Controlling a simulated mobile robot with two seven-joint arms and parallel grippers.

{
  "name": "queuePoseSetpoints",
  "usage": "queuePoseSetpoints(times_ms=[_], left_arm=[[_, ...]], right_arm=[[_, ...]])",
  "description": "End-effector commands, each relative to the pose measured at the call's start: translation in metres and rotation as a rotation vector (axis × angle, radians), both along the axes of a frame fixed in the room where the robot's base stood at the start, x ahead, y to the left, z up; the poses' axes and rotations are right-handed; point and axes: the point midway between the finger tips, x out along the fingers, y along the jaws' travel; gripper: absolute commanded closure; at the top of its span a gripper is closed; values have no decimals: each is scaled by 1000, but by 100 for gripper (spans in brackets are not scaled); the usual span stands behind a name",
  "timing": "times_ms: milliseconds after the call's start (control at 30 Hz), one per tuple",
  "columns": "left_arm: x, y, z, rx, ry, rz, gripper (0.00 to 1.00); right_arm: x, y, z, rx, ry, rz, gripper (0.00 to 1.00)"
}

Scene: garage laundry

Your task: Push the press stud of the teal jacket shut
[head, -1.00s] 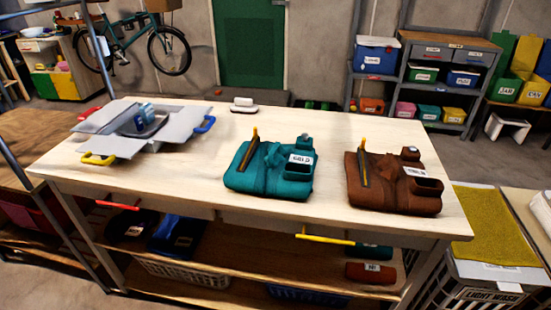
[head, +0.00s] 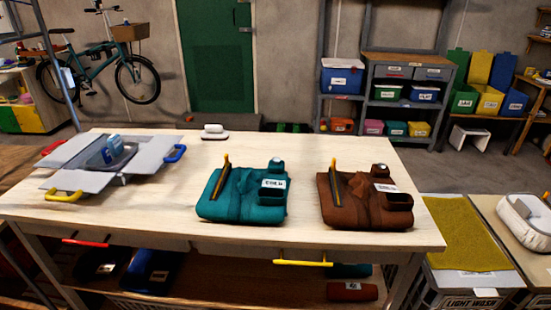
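The teal jacket (head: 240,202) lies folded on the wooden table (head: 300,140), near its front middle. It has a yellow-topped dark strip standing up on its left part, a white label, and a small round light piece on a raised block at its upper right. Whether that piece is the press stud, and whether it is open or shut, is too small to tell. Neither of my grippers shows in the head view.
A brown jacket (head: 365,203) of like form lies to the right of the teal one. A grey folding-flap board (head: 75,178) is on the table's left. A white brush-like block (head: 214,131) stands at the back edge. A hamper with a yellow cloth (head: 458,235) stands at the right.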

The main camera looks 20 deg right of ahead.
Motion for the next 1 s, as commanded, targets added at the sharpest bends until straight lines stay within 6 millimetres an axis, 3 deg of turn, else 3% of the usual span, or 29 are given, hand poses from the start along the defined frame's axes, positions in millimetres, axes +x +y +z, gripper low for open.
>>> queuePoseSetpoints(times_ms=[33,133,1000], left_arm=[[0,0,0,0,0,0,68],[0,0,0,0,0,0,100],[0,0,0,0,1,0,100]], right_arm=[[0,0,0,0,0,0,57],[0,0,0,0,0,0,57],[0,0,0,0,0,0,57]])
